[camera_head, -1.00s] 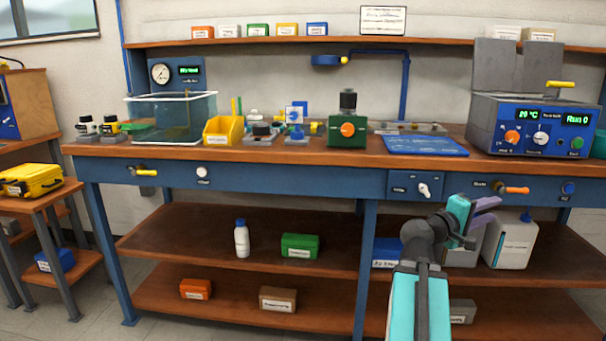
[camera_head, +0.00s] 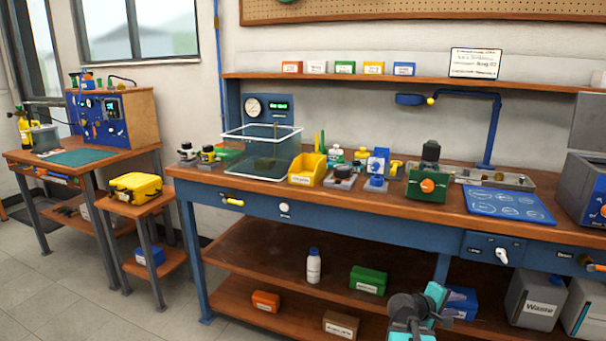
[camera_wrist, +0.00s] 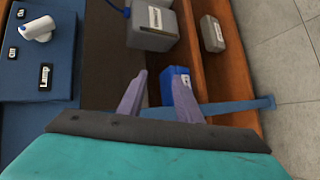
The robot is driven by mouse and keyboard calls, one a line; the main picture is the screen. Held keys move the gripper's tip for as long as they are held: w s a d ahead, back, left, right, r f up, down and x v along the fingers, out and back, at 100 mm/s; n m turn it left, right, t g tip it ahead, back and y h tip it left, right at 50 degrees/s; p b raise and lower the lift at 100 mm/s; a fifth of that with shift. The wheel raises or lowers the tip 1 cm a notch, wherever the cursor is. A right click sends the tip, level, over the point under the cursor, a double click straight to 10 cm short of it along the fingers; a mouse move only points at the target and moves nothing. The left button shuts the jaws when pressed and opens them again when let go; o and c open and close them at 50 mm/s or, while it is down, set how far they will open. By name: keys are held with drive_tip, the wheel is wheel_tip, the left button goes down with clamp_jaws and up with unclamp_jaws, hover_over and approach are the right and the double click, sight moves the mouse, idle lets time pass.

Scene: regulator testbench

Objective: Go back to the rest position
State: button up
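My arm shows at the lower right of the head view, in front of the bench's lower shelves, with a teal part (camera_head: 437,294) near its end. The fingers do not show clearly there. In the wrist view my gripper (camera_wrist: 155,74) is open, its two purple fingers apart with nothing held between them. A blue box (camera_wrist: 181,84) lies beyond the right finger, on the shelf.
The bench (camera_head: 375,223) carries a clear tank (camera_head: 262,150), a yellow bin (camera_head: 307,170), a green regulator-like block (camera_head: 427,185) and a blue mat (camera_head: 508,205). A small side table (camera_head: 139,207) holds a yellow case (camera_head: 135,187). Open floor (camera_head: 85,285) lies at left.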

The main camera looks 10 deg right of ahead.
drive_tip(key=s+a+f+n+g+y+p, duration=0.1)
drive_tip(key=s+a+f+y+p, duration=0.15)
drive_tip(key=a+f+p, duration=0.65)
drive_tip(key=s+a+f+g+y+p, duration=0.1)
drive_tip(key=s+a+f+y+p, duration=0.15)
drive_tip(key=a+f, duration=0.7)
drive_tip(key=s+a+f+m+g+y+p, duration=0.2)
drive_tip(key=s+a+g+y+p, duration=0.1)
drive_tip(key=s+a, duration=0.7)
drive_tip(key=s+a+f+m+g+y+p, duration=0.2)
drive_tip(key=s+a+y, duration=0.3)
drive_tip(key=s+a, duration=0.6)
drive_tip(key=a+f+g+p, duration=0.1)
drive_tip(key=a, duration=0.3)
drive_tip(key=shift+s+a+f, duration=0.2)
drive_tip(key=shift+s+a, duration=0.05)
drive_tip(key=shift+a, duration=0.15)
drive_tip(key=shift+a, duration=0.1)
